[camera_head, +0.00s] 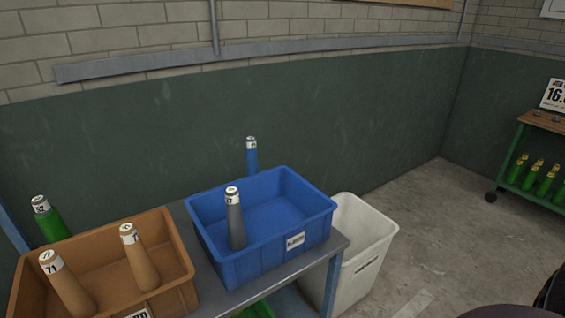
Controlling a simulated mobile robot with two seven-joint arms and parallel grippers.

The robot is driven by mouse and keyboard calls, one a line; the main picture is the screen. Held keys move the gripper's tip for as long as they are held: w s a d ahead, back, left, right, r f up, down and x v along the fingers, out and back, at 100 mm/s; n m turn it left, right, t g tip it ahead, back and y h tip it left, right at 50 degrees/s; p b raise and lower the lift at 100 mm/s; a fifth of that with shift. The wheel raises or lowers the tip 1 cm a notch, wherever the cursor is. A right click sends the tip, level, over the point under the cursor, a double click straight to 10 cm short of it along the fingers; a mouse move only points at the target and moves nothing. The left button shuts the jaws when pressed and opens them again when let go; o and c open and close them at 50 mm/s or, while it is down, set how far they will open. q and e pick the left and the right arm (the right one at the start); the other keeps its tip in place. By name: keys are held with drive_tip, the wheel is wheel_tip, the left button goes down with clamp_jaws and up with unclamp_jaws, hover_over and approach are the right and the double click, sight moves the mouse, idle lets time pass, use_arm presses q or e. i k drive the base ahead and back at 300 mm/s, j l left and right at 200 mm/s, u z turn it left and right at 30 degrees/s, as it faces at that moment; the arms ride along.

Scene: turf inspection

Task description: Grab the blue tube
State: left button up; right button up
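The blue tube (251,160) stands upright behind the blue crate (289,262), near the dark green wall. It has a white labelled cap, and its lower part is hidden by the crate's back rim. Neither of my grippers is in view.
A grey tube (236,226) stands in the blue crate. An orange-brown crate (178,259) at left holds two tan tubes (138,258). A green tube (50,222) stands behind it. The crates sit on a grey table (270,288). A white bin (362,245) stands at right, with open floor beyond.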

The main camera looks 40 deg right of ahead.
sight(252, 161)
drive_tip(key=z, duration=0.95)
